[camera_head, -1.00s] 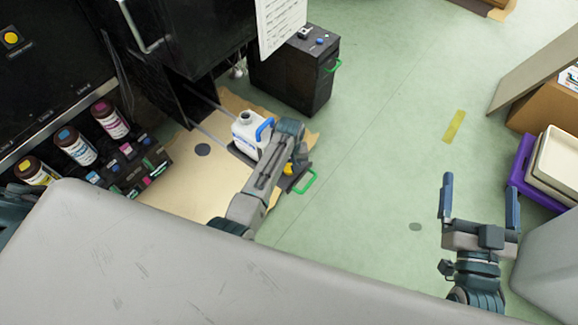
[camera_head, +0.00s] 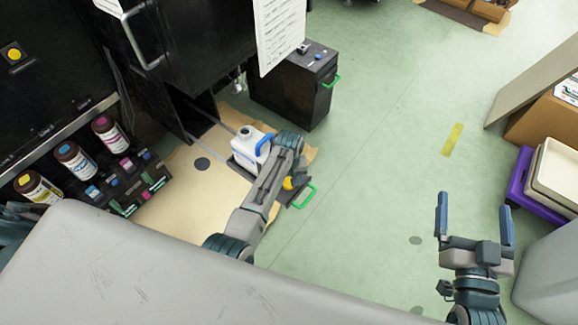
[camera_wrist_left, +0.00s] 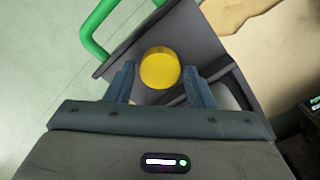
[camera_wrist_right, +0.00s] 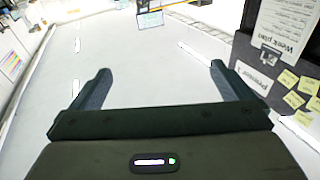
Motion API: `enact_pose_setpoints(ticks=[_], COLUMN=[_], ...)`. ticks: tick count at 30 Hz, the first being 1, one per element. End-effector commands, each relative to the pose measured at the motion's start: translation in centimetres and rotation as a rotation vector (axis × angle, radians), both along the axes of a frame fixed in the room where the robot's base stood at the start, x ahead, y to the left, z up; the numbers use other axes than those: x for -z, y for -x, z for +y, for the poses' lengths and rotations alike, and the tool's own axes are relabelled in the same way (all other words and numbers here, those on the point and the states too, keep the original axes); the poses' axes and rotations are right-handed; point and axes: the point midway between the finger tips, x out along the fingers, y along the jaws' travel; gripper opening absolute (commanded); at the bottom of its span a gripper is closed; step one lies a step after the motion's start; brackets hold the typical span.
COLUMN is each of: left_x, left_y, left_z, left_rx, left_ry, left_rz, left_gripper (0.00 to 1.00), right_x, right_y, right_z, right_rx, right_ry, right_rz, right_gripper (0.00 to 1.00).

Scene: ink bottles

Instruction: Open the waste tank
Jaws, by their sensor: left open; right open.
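The waste tank (camera_head: 243,150) is a white jug with a blue handle (camera_head: 265,136). It stands on a dark pulled-out tray with a green handle (camera_head: 306,196). No cap shows on its neck (camera_head: 247,131). A yellow cap (camera_head: 289,184) is on the tray, near the green handle. It also shows in the left wrist view (camera_wrist_left: 160,68). My left gripper (camera_wrist_left: 158,74) is open, its fingers on either side of the yellow cap; contact cannot be told. My left arm partly hides the tank and tray. My right gripper (camera_head: 474,205) is open and empty above the floor.
A black cabinet (camera_head: 200,40) stands behind the tray. A low black unit (camera_head: 295,90) is beside it. Ink bottles (camera_head: 75,158) line the left. A purple crate (camera_head: 520,180) with pale trays is at the right.

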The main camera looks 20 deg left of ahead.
Motion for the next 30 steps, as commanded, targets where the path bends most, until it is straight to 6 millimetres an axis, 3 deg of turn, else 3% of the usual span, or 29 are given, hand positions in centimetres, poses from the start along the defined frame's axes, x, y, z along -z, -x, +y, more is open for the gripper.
enact_pose_setpoints(ticks=[8, 18, 24, 30], left_x=[-3.7, -8.0, -10.5, -11.1], left_y=[0.0, 0.0, -0.1, 0.0], left_z=[0.0, 0.0, 0.0, 0.0], left_rx=[0.0, 0.0, 0.0, 0.0], left_ry=[0.001, 0.001, 0.0, 0.0], left_rz=[-0.001, -0.001, -0.002, 0.0], left_gripper=[0.48, 0.48, 0.48, 0.48], right_x=[5.8, 12.1, 13.1, 13.4], right_y=[2.1, 7.0, 8.4, 8.8], right_z=[0.5, 1.4, 1.5, 1.5], right_rx=[-0.019, -0.052, -0.062, -0.064], right_ry=[-0.022, -0.045, -0.033, -0.028], right_rz=[0.328, 0.706, 0.815, 0.846], right_gripper=[1.0, 1.0, 1.0, 1.0])
